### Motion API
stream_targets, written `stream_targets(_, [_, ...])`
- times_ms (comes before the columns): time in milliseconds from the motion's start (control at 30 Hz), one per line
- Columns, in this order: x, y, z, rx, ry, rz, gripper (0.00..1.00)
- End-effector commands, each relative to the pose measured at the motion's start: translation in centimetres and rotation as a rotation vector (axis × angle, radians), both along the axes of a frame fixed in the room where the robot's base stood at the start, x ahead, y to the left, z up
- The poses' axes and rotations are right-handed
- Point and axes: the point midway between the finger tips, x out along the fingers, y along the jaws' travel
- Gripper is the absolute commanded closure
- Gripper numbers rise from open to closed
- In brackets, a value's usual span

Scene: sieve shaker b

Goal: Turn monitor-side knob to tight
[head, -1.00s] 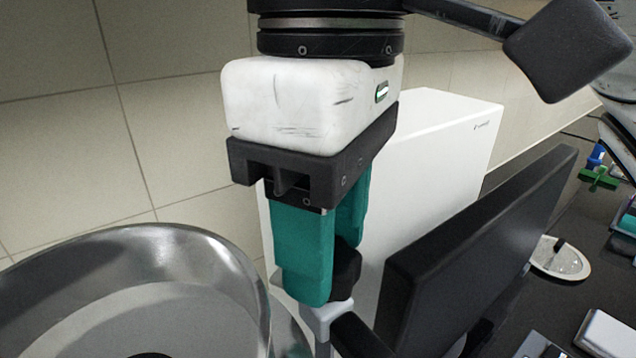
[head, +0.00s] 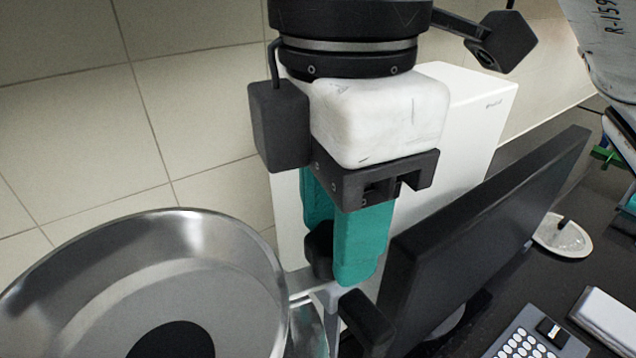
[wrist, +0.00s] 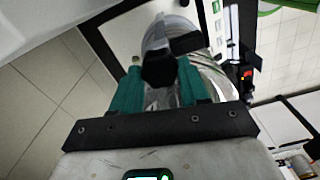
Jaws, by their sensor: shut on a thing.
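The monitor-side knob (head: 319,252) is black and stands on a grey bracket (head: 327,303) between the steel sieve pan and the monitor. My gripper (head: 338,250), with teal fingers, points down and is shut on the knob; the near finger hides part of it. In the wrist view the knob (wrist: 158,70) sits between the two teal fingertips (wrist: 160,88). The knob's marking for tight cannot be read in either view.
The round steel sieve pan (head: 230,262) stands at left. The black monitor (head: 480,225) stands close at right of my fingers. A white box (head: 462,105) is behind. A keypad (head: 530,335) and a white dish (head: 562,237) lie on the dark bench at right.

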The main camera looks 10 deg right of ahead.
Motion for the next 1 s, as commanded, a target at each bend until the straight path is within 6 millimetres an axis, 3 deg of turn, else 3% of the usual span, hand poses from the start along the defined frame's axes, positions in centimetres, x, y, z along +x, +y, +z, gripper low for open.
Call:
stream_targets(400, [0.05,-0.01,0.05,0.0,-0.001,0.178,0.86])
stream_targets(933, [0.06,-0.01,0.06,0.0,-0.002,0.202,0.86])
stream_targets(967, [0.06,-0.01,0.06,0.0,-0.002,0.202,0.55])
stream_targets(1000, [0.06,-0.02,0.06,0.0,-0.001,0.202,0.51])
